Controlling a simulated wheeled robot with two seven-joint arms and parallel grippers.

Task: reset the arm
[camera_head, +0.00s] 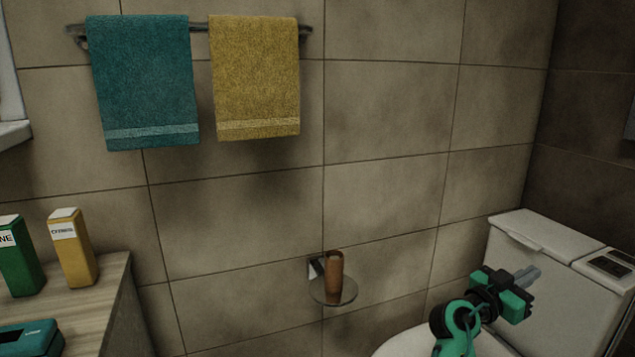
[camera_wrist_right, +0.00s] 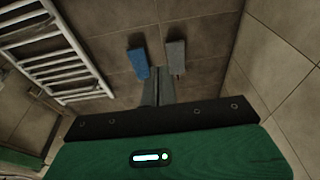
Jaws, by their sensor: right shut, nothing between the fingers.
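My right gripper (camera_head: 529,276) is in front of the white toilet tank at the lower right of the head view. Its grey fingers are together with nothing between them. My right arm is green and black and comes in from the bottom edge. My left gripper is in neither view.
The toilet (camera_head: 550,265) stands close behind my right gripper. A brown cup (camera_head: 333,274) stands on a small round wall shelf (camera_head: 347,294). Teal (camera_head: 145,80) and yellow (camera_head: 255,75) towels hang on a rail.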

